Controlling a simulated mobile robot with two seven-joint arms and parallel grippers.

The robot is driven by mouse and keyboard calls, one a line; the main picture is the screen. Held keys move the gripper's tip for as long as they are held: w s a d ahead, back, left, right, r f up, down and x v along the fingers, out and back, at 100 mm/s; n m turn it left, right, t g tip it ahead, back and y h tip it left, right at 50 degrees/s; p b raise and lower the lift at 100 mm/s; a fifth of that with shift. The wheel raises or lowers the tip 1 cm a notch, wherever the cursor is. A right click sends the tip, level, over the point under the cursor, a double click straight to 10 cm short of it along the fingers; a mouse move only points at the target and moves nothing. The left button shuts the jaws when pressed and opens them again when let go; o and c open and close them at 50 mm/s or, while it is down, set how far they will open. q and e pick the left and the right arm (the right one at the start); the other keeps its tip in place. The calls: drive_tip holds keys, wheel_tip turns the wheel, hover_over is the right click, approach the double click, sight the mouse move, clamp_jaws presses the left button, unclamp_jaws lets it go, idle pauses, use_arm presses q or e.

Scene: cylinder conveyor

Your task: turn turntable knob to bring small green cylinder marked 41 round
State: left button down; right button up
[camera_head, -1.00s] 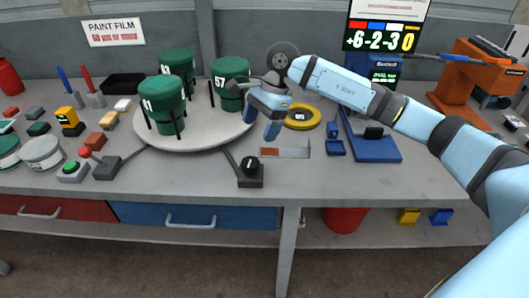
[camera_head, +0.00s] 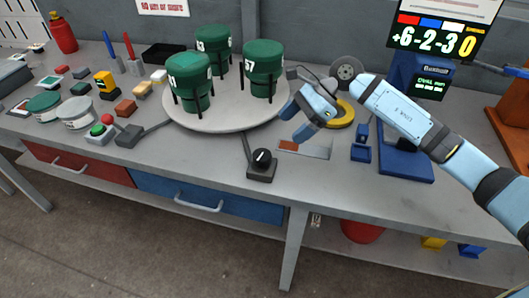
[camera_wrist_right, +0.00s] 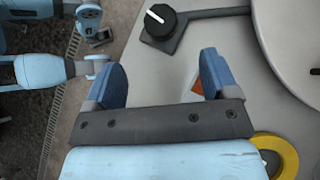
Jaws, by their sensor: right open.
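The turntable (camera_head: 225,123) is a pale round disc on the bench, carrying three dark green cylinders held by black posts. The front-left cylinder (camera_head: 190,84) has a partly readable label that looks like 41. The right cylinder (camera_head: 263,68) reads 57; the rear one (camera_head: 212,50) has an unclear label. The black knob (camera_head: 262,157) with a white pointer line sits on a dark base in front of the turntable. My right gripper (camera_head: 293,122) is open and empty, above and right of the knob. In the wrist view, the knob (camera_wrist_right: 160,20) lies beyond the open fingers, apart from them.
A yellow ring (camera_head: 342,113), a metal strip with an orange end (camera_head: 304,149) and a blue stand (camera_head: 405,160) lie to the right. Bare bench surrounds the knob.

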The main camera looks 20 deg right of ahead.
sight(263, 154)
drive_tip(key=x, duration=1.1)
drive_tip(key=shift+a+f, duration=0.2)
drive_tip(key=shift+f, duration=0.05)
drive_tip(key=shift+c, duration=0.2)
